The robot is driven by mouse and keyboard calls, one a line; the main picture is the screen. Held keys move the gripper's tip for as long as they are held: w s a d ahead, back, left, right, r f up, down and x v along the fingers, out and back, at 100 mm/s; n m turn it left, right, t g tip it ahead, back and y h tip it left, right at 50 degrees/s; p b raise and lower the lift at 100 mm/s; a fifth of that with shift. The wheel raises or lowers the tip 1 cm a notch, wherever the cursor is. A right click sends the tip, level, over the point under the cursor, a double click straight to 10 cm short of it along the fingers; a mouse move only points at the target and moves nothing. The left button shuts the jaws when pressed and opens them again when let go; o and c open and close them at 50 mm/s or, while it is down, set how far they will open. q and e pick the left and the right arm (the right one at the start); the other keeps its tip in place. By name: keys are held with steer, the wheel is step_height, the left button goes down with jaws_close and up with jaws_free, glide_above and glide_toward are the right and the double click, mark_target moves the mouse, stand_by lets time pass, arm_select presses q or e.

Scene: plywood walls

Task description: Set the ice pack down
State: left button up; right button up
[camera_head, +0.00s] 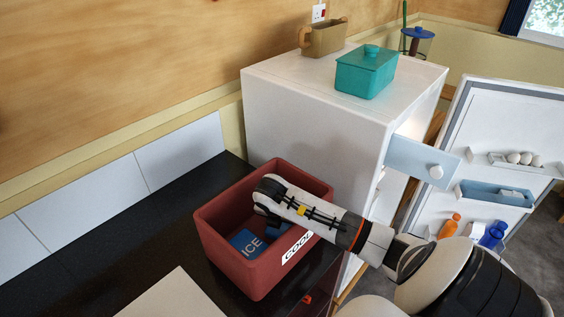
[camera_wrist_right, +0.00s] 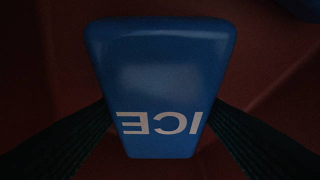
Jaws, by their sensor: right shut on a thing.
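A blue ice pack (camera_wrist_right: 160,85) with white ICE lettering fills the middle of the right wrist view. My right gripper (camera_wrist_right: 160,128) is shut on it, with one dark finger on each side. In the head view my right arm reaches over a dark red box with a COOL label (camera_head: 226,262), and the hand points down into it. A blue ICE face (camera_head: 246,243) shows low inside the box, with more blue beside it under my arm. I cannot tell which blue part is the held pack. The fingertips are hidden there. My left gripper is out of view.
The box stands on a black counter (camera_head: 95,255), with a pale board (camera_head: 172,297) in front. Behind is a white fridge (camera_head: 305,115) with its door (camera_head: 500,120) open. A teal container (camera_head: 365,75) and a brown planter (camera_head: 324,38) stand on top.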

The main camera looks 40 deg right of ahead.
steer(key=shift+f, duration=0.15)
steer(key=o, duration=1.2)
steer(key=shift+o, duration=0.2)
